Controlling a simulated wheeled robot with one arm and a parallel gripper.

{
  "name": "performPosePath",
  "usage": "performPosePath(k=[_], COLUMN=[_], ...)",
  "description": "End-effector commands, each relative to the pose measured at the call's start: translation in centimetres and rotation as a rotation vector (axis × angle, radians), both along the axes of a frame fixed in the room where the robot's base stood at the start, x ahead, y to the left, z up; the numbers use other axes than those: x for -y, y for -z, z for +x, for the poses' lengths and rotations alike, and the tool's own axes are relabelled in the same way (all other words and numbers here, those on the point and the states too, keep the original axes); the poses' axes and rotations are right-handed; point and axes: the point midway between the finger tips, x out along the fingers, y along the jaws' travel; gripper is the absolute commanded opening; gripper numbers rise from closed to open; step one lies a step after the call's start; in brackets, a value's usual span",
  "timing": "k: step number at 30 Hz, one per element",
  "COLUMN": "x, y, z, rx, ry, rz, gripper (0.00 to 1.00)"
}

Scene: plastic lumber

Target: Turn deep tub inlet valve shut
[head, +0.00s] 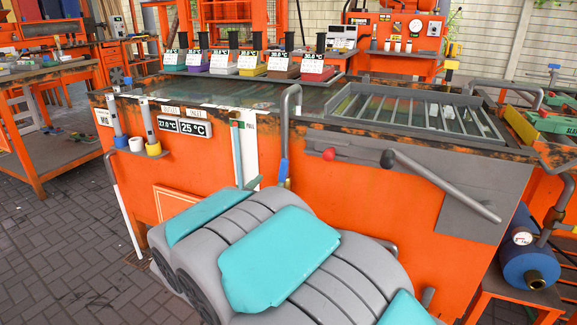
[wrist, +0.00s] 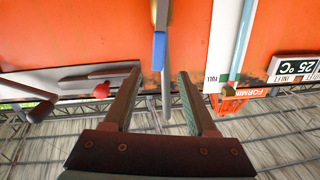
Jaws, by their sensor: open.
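The tub (head: 330,190) is a large orange tank with a worn rim and liquid inside. A grey pipe (head: 285,120) hooks over its front rim, with a blue-handled lever (head: 283,171) low on it; I take this for the inlet valve, though no label on it is readable. In the wrist view my gripper (wrist: 158,80) is open and empty. The blue handle (wrist: 159,50) shows ahead, roughly centred between the fingertips, and a grey bar runs down between the fingers. I cannot tell whether either finger touches it. My gripper is hidden behind my arm in the head view.
A level tube (head: 237,150) and temperature displays (head: 184,126) are on the left. A metal grate (head: 420,108) covers the right part of the tub.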

Motion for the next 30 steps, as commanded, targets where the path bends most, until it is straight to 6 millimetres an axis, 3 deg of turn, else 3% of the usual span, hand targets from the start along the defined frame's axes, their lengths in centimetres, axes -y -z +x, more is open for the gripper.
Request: performPosePath(k=[5, 21, 30], x=[0.4, 2.6, 2.8], y=[-0.2, -0.1, -0.1], z=[0.4, 6.6, 7.1], rx=[0.014, 0.011, 0.012], ry=[0.021, 0.017, 0.016], rz=[-0.009, -0.008, -0.007], gripper=[0.57, 0.57, 0.57])
